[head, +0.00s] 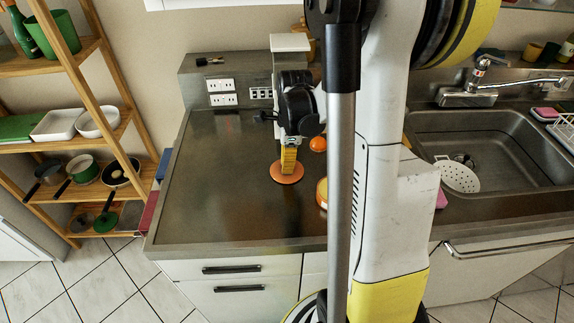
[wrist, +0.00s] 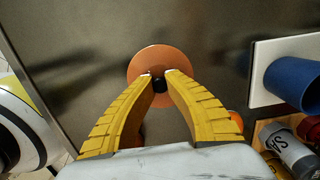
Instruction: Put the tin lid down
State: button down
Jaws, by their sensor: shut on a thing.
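The tin lid is an orange-copper disc (head: 287,176) with a small black knob, seen over the grey worktop (head: 225,185). It also shows in the wrist view (wrist: 155,58), lying flat with its knob between the fingertips. My gripper (head: 288,164) points down, its yellow fingers closed on the knob in the wrist view (wrist: 160,77). The lid looks level and low over the worktop. I cannot tell whether it touches the surface. The fingers hide part of the lid.
An orange ball (head: 318,144) is behind and right of the lid. A white board (wrist: 263,70), a blue cup (wrist: 292,82) and several jars are right in the wrist view. The worktop left of the lid is clear. The sink (head: 480,140) is far right.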

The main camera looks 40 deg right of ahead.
jog(key=shift+f, duration=0.1)
jog(key=c, duration=1.9)
grip_release()
jog(key=shift+f, duration=0.1)
jog(key=o, duration=0.4)
